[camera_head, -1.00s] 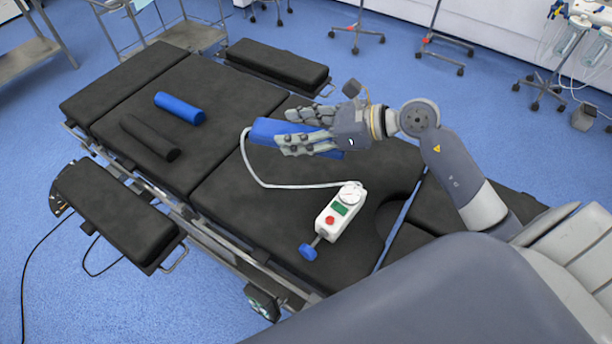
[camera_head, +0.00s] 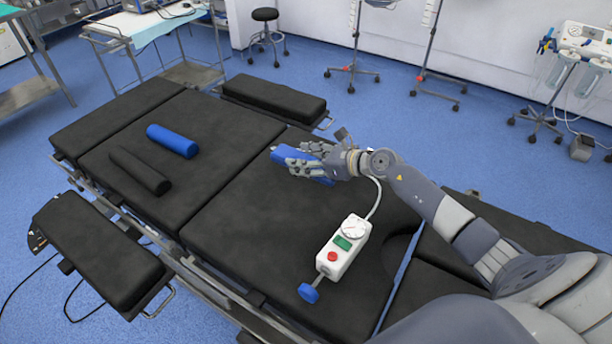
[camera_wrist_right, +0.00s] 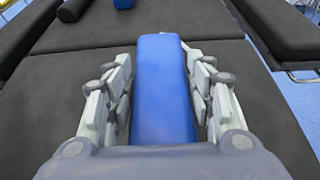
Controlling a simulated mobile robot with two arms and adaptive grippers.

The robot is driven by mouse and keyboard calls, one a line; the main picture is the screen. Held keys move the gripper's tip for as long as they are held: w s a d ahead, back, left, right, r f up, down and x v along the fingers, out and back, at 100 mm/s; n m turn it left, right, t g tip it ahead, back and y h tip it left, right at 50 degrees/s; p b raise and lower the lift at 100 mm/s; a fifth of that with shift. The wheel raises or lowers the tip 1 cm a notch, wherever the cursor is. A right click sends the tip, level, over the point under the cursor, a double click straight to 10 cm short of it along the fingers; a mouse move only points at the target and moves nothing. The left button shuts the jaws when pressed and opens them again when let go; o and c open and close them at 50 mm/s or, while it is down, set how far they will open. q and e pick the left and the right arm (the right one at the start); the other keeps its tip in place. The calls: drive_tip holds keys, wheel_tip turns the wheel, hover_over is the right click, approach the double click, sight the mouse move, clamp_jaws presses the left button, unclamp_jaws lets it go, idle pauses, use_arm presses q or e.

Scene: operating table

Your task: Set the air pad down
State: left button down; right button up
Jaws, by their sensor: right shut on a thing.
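The blue air pad (camera_head: 279,154) is in my right gripper (camera_head: 303,163), over the middle of the black operating table (camera_head: 250,215). In the right wrist view the air pad (camera_wrist_right: 164,90) lies lengthwise between the two rows of fingers (camera_wrist_right: 160,100), which are shut on it. I cannot tell whether the pad touches the table. My left gripper is not in view.
A blue roll (camera_head: 173,140) and a black roll (camera_head: 140,171) lie on the table's left section. Black side boards (camera_head: 274,97) flank the table. Wheeled stands and a stool (camera_head: 266,38) stand beyond it. The table top left of the control unit is clear.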

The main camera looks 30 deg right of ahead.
drive_tip(key=shift+f+b, duration=0.3)
drive_tip(key=shift+f, duration=1.7)
drive_tip(key=shift+f, duration=0.1)
drive_tip(key=o, duration=1.2)
